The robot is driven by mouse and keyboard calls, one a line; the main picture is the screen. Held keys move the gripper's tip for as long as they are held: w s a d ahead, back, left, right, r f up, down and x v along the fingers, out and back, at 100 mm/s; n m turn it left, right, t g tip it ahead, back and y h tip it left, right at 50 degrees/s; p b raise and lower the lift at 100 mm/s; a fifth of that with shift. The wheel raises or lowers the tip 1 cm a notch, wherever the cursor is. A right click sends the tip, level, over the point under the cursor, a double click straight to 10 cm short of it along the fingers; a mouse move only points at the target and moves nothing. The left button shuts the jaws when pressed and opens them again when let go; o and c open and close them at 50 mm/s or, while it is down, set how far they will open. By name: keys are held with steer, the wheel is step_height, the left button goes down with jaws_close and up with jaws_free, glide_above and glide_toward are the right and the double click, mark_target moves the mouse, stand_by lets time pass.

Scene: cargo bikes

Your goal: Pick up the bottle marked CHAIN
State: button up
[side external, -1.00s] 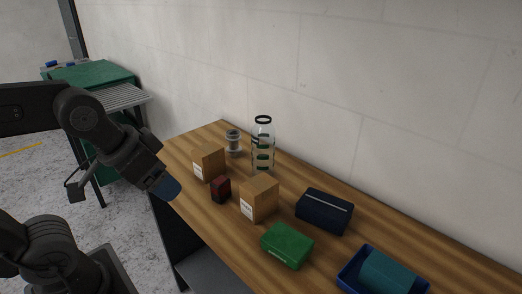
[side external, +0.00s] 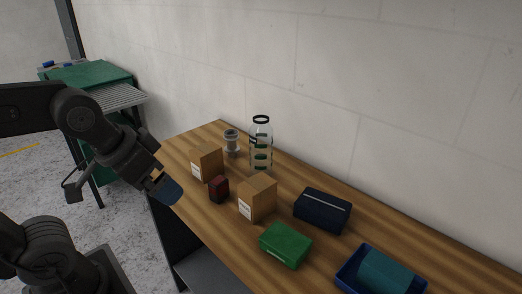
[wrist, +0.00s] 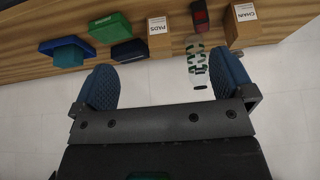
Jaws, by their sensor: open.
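The lettering CHAIN is on a cardboard box (wrist: 236,30) at the upper right in the wrist view, not on a bottle. That box appears to be the left cardboard box (side external: 207,162) in the side view, where its lettering is too small to read. A clear bottle (side external: 261,143) with a dark cap and green bands stands near the wall; it also shows in the wrist view (wrist: 197,62), with no readable word. My gripper (side external: 166,188) is open and empty, with blue fingers, off the left edge of the bench and apart from everything. It also shows in the wrist view (wrist: 163,70).
A box marked PADS (wrist: 159,42) and a dark red item (side external: 219,189) stand on the wooden bench (side external: 200,228). A clear spool-like jar (side external: 232,141) is behind. A navy case (side external: 322,210), green box (side external: 286,244) and blue tray (side external: 346,281) holding a teal block are to the right.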

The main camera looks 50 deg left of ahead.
steer(key=w+a+r+n+g+y, duration=0.1)
steer(key=w+r+n, duration=0.1)
steer(key=w+r, duration=0.35)
steer(key=w+a+r+n, duration=0.1)
steer(key=w+r+n, duration=0.1)
steer(key=w, duration=0.6)
steer(key=n+g+y, duration=0.1)
steer(key=n+y, duration=0.1)
steer(key=n, duration=0.3)
glide_toward(259, 119)
steer(key=x, duration=0.7)
steer(key=shift+w+a+f, duration=0.15)
steer(key=shift+f, duration=0.15)
steer(key=shift+x, duration=2.75)
steer(key=shift+w, duration=0.15)
steer(key=c, duration=1.2)
